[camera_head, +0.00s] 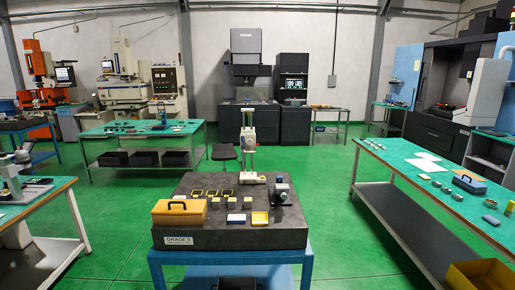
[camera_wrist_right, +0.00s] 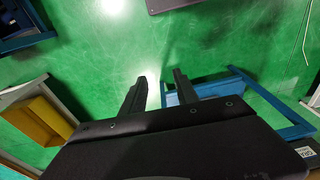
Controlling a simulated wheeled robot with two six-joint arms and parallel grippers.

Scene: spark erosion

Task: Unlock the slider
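A measuring stand (camera_head: 247,145) with a pale upright column and a grey head or slider near its top stands at the back of the granite surface plate (camera_head: 185,240). Its lock is too small to make out. In the right wrist view my right gripper (camera_wrist_right: 160,79) is open, with its two fingers apart and nothing between them. It hangs over green floor, away from the stand. Neither gripper shows in the head view, and my left gripper is not seen at all.
Green floor lies open between. A blue frame (camera_wrist_right: 265,95) stands near my right gripper.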

